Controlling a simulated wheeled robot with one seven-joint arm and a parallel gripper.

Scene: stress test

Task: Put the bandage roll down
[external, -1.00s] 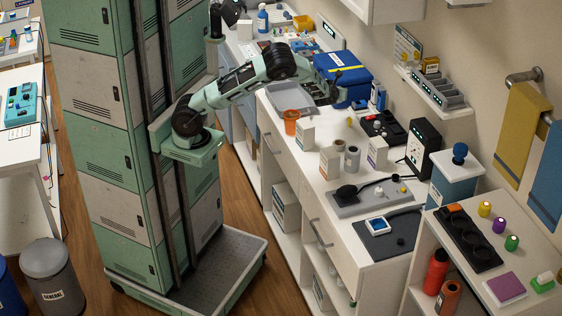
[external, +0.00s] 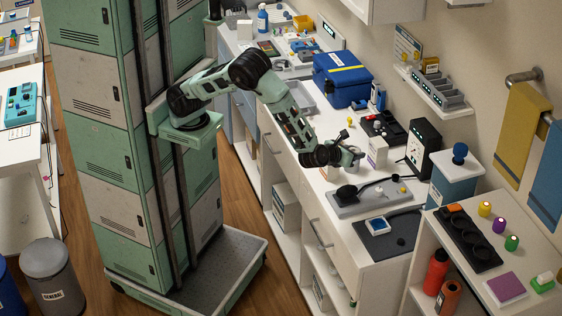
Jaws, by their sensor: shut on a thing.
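My gripper (external: 347,154) is at the end of my lowered arm, over the front middle of the white counter (external: 322,190). It is shut on a pale roll, which I take to be the bandage roll (external: 353,166). The fingers and wrist hide much of the roll. It is low, close to the counter top. I cannot tell whether it touches the surface. Another pale object (external: 329,173) shows below my wrist, partly hidden.
A blue case (external: 342,78), a black unit (external: 423,147) and a dark mat (external: 392,232) are also on the counter.

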